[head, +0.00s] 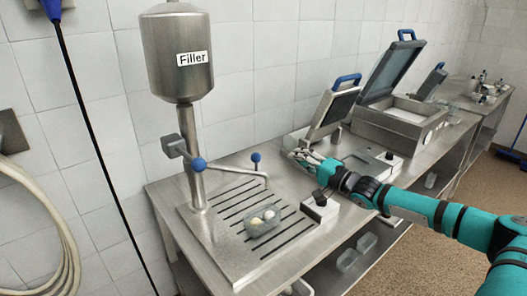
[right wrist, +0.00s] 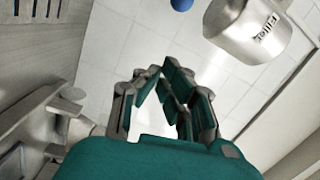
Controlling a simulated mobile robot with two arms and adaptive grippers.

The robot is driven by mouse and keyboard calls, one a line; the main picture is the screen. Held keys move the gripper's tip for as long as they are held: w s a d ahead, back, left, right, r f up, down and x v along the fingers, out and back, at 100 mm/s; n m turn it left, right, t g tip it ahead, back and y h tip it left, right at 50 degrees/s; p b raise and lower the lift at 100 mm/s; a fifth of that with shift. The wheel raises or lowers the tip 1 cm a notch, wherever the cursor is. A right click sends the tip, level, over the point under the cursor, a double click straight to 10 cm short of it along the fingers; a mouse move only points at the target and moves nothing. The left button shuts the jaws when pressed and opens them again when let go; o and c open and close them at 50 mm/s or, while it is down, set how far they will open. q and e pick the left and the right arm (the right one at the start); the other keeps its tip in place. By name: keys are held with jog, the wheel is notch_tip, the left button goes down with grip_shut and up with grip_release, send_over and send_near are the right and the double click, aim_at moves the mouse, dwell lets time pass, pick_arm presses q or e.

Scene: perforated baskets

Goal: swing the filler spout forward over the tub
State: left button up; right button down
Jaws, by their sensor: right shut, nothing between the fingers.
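The filler (head: 178,55) is a steel tank on a column, labelled "Filler"; part of it shows in the right wrist view (right wrist: 247,28). Its thin spout (head: 235,171) reaches right from the column and bends down at its tip. A blue knob (head: 256,157) stands on the spout. The clear tub (head: 263,231), with pale and yellow pieces inside, sits on the slotted plate, nearer the front than the spout tip. My right gripper (head: 298,157), also in the right wrist view (right wrist: 160,72), is shut and empty, to the right of the knob and apart from it. My left gripper is out of view.
A control box (head: 320,207) with a black knob stands on the steel table right of the tub. Lidded machines (head: 400,118) with blue handles stand further right. A tiled wall (head: 260,60) closes off the back. My right arm crosses the table's front edge.

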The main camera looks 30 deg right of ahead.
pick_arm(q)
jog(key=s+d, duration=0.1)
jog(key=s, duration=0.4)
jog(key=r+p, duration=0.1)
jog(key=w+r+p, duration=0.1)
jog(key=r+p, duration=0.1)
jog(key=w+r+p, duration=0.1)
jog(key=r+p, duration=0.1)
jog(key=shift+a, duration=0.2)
pick_arm(e)
jog(key=w+a, duration=0.5)
jog(key=w, duration=0.2)
jog(key=shift+a, duration=0.25)
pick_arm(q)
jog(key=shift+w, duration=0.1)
